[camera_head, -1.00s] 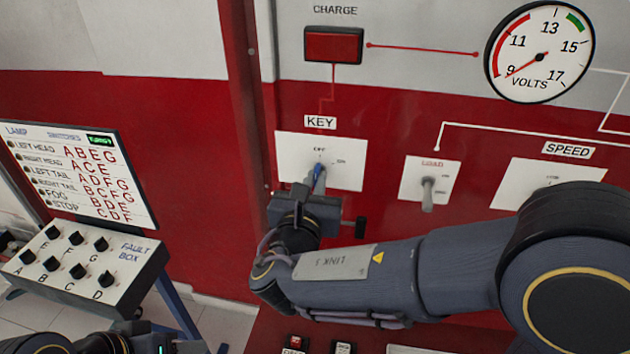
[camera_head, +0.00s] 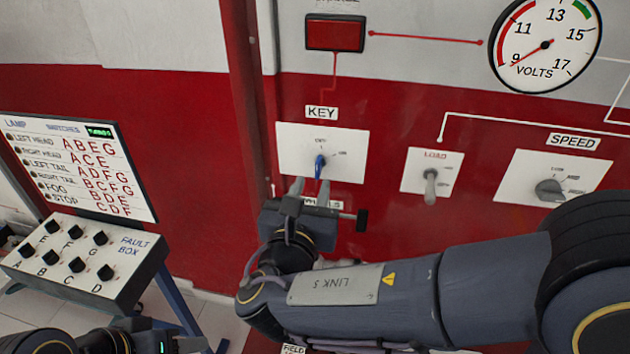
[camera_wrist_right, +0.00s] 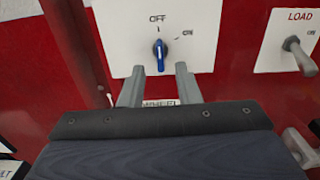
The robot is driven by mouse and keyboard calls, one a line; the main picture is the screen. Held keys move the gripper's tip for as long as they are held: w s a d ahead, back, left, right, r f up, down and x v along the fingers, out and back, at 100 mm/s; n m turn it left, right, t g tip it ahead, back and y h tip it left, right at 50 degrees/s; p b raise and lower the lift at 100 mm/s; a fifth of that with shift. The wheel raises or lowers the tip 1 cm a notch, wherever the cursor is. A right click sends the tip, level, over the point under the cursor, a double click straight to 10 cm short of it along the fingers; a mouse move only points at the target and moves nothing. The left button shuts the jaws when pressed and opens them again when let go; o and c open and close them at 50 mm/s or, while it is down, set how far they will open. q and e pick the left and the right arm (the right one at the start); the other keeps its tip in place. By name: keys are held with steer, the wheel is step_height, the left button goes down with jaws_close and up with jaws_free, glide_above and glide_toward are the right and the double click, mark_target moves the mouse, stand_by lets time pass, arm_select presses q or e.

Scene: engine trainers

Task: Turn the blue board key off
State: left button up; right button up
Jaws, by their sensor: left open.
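The blue board key (camera_head: 320,166) sits on the white plate (camera_head: 350,165) under the KEY label. It also shows in the right wrist view (camera_wrist_right: 160,54), standing upright and in line with the OFF mark; the ON mark is to its upper right. My right gripper (camera_head: 310,188) is just below and in front of the key, fingers apart and empty. In the right wrist view its fingertips (camera_wrist_right: 157,80) lie on either side below the key, apart from it. My left gripper (camera_head: 185,345) is at the bottom left, mostly cut off by the frame edge.
A LOAD toggle (camera_head: 430,186) and a SPEED knob (camera_head: 549,190) are right of the key. A red CHARGE lamp (camera_head: 335,33) and a volt gauge (camera_head: 545,45) are above, its needle near 9. A fault box (camera_head: 85,262) stands at the left.

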steer(key=shift+s+a, duration=0.15)
steer(key=shift+s, duration=0.7)
steer(key=shift+s+a, duration=0.15)
steer(key=shift+s, duration=0.65)
steer(key=s+d+f+m+g+h, duration=0.1)
steer(key=d+f+m+g, duration=0.2)
steer(key=d+m, duration=0.3)
steer(key=s+d+f+m+g+h, duration=0.1)
steer(key=s+d+f+m+g, duration=0.2)
steer(key=d, duration=0.6)
steer(key=d+f+m+g+h, duration=0.1)
steer(key=d+f+m+g, duration=0.35)
steer(key=d, duration=0.25)
steer(key=s+d+f+m+g+y, duration=0.3)
steer(key=s+d+f+m, duration=0.1)
steer(key=s+m, duration=0.35)
steer(key=s+a+m+t+y, duration=0.1)
steer(key=s+a+m+y, duration=0.2)
steer(key=m, duration=1.1)
steer(key=shift+s+a+r+m+t+y, duration=0.35)
steer(key=shift+s+y, duration=1.15)
steer(key=shift+y, duration=0.6)
